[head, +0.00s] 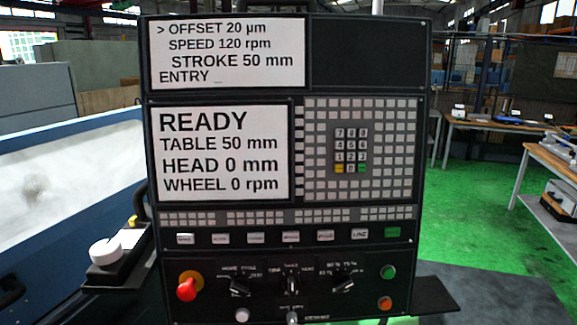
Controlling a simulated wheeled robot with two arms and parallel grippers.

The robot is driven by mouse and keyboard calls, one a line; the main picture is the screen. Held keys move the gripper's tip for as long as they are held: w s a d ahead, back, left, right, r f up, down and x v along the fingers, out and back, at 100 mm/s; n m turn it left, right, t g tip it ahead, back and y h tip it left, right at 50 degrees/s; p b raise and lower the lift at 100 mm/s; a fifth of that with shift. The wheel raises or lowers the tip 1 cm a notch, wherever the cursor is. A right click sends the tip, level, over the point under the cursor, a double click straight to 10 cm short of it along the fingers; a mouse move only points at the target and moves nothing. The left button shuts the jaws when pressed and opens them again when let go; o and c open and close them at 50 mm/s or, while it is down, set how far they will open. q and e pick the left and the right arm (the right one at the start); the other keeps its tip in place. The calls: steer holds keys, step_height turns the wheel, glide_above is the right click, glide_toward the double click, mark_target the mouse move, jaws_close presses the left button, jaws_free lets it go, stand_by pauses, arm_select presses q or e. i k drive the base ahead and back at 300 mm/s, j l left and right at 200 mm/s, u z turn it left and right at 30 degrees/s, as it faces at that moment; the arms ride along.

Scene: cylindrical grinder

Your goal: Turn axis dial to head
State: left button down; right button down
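The axis dial (292,284) is the middle of three black rotary knobs low on the dark control panel (365,262). Small white labels surround it. The one above seems to read TABLE and the one at its right HEAD; the left one is too small to read surely. Its pointer looks roughly upright, toward the top label. The status screen (223,152) reads READY, TABLE 50 mm, HEAD 0 mm, WHEEL 0 rpm. The upper screen (228,52) shows offset, speed and stroke lines. Neither of my grippers shows in the head view.
Other knobs flank the dial at left (240,285) and right (343,281). A red emergency button (187,289) sits far left, green (388,272) and orange (385,303) buttons right. A lever (292,318) stands below. A white round knob (105,251) sits on a left-hand ledge.

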mark_target(291, 282)
steer(key=k+j+u, duration=0.15)
steer(key=j, duration=0.3)
steer(key=k+j+u, duration=0.15)
steer(key=j, duration=0.3)
steer(key=j+u, duration=0.15)
steer(key=j, duration=0.3)
steer(key=k, duration=0.05)
